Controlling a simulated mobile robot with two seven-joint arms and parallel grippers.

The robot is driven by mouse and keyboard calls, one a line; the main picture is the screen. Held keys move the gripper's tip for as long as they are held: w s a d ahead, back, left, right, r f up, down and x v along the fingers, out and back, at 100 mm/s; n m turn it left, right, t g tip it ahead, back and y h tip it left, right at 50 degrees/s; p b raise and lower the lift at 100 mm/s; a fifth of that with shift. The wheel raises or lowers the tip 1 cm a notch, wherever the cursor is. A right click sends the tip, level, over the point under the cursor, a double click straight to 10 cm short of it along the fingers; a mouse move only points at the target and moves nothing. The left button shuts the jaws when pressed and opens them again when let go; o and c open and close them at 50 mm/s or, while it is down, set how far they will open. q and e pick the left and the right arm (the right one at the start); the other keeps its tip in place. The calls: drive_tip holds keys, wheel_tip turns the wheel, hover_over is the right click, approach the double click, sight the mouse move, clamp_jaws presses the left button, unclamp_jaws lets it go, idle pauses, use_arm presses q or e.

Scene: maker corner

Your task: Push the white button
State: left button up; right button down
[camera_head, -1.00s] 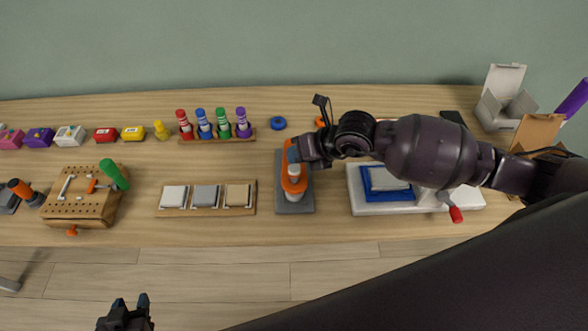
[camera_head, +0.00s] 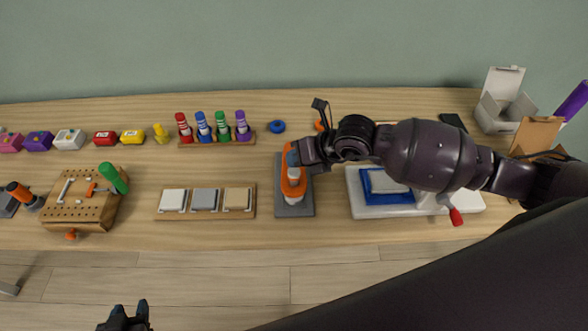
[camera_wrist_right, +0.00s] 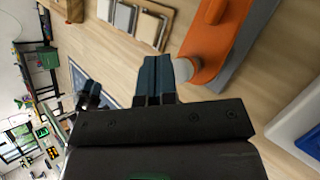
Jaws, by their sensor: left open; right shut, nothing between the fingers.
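A white square pad (camera_head: 173,200) is the leftmost of three flat pads on a wooden strip (camera_head: 184,216), beside a grey one and a tan one. In the right wrist view the white pad (camera_wrist_right: 105,9) shows at the top edge. My right gripper (camera_head: 293,155) is right of the strip, over the orange device; its blue fingers (camera_wrist_right: 158,68) are together and empty. The fingers are apart from the pads. My left gripper (camera_head: 128,306) is open and empty in front of the table, partly cut off by the lower edge.
The orange device (camera_head: 293,187) stands on a grey plate beside the strip. A pegboard block (camera_head: 78,208) is at left. A marker rack (camera_head: 218,140) and small coloured boxes, one of them white (camera_head: 70,139), stand behind. A white base with a blue frame (camera_head: 378,209) is at right.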

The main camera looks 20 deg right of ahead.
idle(1.0)
drive_tip(key=shift+f, duration=0.15)
drive_tip(key=shift+f, duration=0.2)
drive_tip(key=shift+f, duration=0.1)
idle(0.3)
drive_tip(key=shift+f, duration=0.1)
